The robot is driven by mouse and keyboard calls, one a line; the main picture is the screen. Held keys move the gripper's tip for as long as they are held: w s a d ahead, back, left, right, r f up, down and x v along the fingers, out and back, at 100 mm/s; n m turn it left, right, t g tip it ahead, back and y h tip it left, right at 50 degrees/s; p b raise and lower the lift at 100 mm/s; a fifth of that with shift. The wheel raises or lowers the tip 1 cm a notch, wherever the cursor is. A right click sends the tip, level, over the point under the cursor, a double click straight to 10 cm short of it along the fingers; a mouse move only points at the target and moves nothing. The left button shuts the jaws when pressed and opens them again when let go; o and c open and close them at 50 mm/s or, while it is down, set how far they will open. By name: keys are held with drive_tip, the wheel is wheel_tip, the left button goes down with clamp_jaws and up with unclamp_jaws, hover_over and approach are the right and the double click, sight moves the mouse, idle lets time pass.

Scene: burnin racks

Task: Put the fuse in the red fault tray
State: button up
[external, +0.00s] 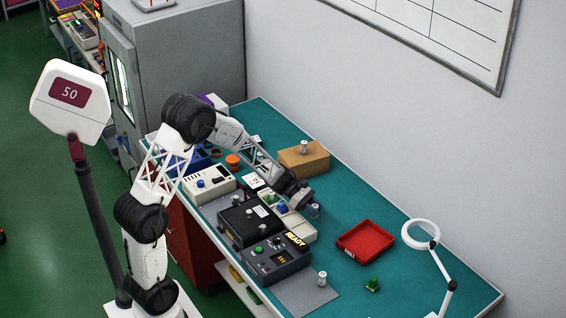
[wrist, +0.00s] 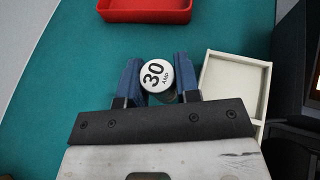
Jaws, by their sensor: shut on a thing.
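In the external view my gripper (external: 312,209) is over the teal bench beside the pale parts tray; the fuse there is too small to make out clearly. The red fault tray (external: 365,241) lies on the bench to the right of my gripper, apart from it, and looks empty. Its near wall shows at the top of the wrist view (wrist: 145,16).
A pale divided tray (wrist: 233,85) is close to the right finger. A black fixture (external: 248,222) and a "READY" tester (external: 276,259) stand left and below. A cardboard box (external: 303,162), a small green part (external: 372,285) and a magnifier lamp (external: 421,234) stand around. Bench between gripper and red tray is clear.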

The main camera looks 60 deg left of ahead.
drive_tip(key=shift+w+d, duration=0.1)
drive_tip(key=shift+d, duration=0.05)
drive_tip(key=w+d+r+m+g, duration=0.1)
drive_tip(key=w+d+r, duration=0.1)
drive_tip(key=d, duration=0.6)
drive_tip(key=w+d+r+m+g, duration=0.2)
drive_tip(key=w+d+r, duration=0.1)
drive_tip(key=d, duration=0.6)
drive_tip(key=shift+w+r+g+h, duration=0.3)
drive_tip(key=shift+w+r+h, duration=0.1)
drive_tip(key=shift+w, duration=0.5)
hover_over(355, 243)
drive_tip(key=shift+s+f, duration=0.15)
drive_tip(key=shift+f, duration=3.05)
drive_tip(key=shift+f, duration=1.85)
drive_tip(key=shift+f, duration=0.2)
